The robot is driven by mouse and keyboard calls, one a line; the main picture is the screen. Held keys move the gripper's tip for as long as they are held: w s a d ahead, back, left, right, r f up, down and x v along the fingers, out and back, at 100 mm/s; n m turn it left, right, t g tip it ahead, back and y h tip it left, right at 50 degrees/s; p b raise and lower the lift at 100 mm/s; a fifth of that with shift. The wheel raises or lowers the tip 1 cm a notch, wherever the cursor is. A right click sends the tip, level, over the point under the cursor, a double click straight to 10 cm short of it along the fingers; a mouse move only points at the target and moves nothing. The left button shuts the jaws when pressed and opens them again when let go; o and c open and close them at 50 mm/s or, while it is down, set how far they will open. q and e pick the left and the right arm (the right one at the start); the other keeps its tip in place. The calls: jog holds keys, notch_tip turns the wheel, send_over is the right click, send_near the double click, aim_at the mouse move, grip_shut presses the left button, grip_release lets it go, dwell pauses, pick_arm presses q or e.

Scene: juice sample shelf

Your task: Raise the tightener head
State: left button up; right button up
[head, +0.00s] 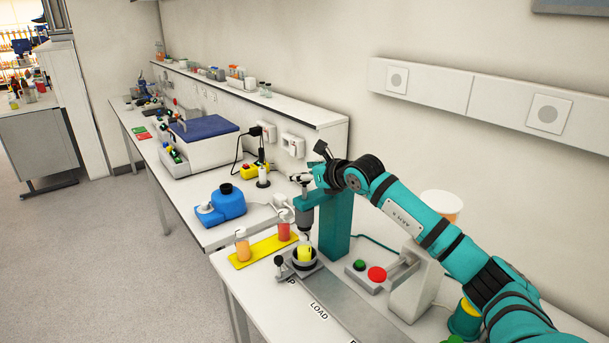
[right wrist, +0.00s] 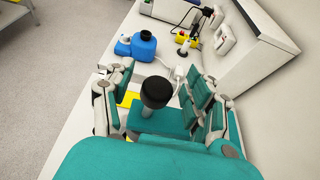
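The tightener stands on the near bench, with a teal column (head: 337,228) and a grey spindle (head: 304,217) hanging from its head. The spindle is down over a jar with a yellow lid (head: 304,254) seated in a dark ring holder; whether they touch is unclear. My right gripper (head: 303,180) is at the top of the tightener head. In the right wrist view, a round black knob (right wrist: 156,92) stands on the teal head (right wrist: 160,121), between the spread fingers of my right gripper (right wrist: 158,90). Gaps show on both sides of the knob. My left gripper is not in view.
A yellow tray (head: 262,250) with an orange jar (head: 242,245) and a red jar (head: 284,226) lies left of the tightener. A button box (head: 368,271) with green and red buttons sits to the right. A blue device (head: 227,202) stands behind on the bench.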

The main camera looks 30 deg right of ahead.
jog(key=shift+f, duration=0.1)
jog(key=shift+s+d, duration=0.1)
jog(key=v, duration=1.1)
jog(key=shift+s+r, duration=0.25)
